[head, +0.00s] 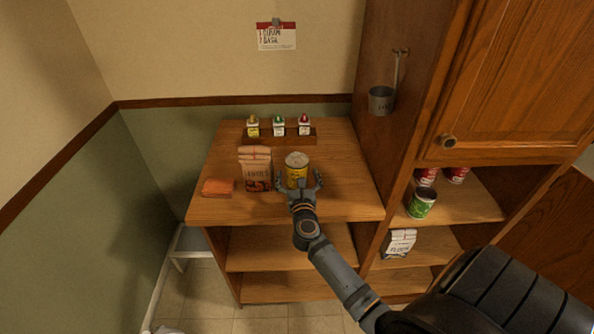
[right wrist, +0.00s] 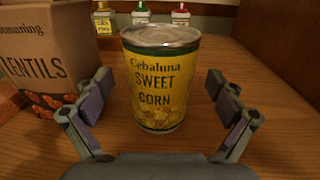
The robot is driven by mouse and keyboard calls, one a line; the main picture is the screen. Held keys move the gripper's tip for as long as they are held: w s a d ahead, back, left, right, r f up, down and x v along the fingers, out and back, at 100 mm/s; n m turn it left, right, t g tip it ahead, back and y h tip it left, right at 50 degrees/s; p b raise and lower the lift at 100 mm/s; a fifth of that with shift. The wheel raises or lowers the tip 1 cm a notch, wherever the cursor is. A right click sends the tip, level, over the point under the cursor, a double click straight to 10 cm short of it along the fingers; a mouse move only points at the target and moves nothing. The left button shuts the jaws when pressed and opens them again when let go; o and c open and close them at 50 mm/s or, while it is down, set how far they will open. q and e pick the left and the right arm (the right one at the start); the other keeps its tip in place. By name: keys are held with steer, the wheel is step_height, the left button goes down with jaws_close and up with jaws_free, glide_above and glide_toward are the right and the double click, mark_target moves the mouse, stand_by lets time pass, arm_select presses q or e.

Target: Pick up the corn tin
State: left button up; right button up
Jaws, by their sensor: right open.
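The corn tin (head: 297,168) stands upright on the wooden counter. It is yellow with a silver lid, and its label reads "Sweet Corn" in the right wrist view (right wrist: 160,85). My right gripper (head: 299,185) is open at the near side of the tin. In the right wrist view its two fingers (right wrist: 160,98) stand apart, one to each side of the tin, with a gap on both sides. The tin's lower front is partly hidden by the gripper in the head view. My left gripper is not in view.
A lentils box (head: 256,170) stands close left of the tin. A wooden rack (head: 270,140) with small bottles stands behind. The cabinet side (head: 375,140) rises at the right. A green can (head: 421,204) sits on the right shelf.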

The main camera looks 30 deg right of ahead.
steer(key=shift+x, duration=1.2)
steer(key=shift+s, duration=0.15)
steer(key=shift+c, duration=2)
steer(key=c, duration=1.3)
step_height(320, 180, up, 10)
steer(key=p, duration=0.4)
step_height(320, 180, up, 18)
steer(key=p, duration=0.1)
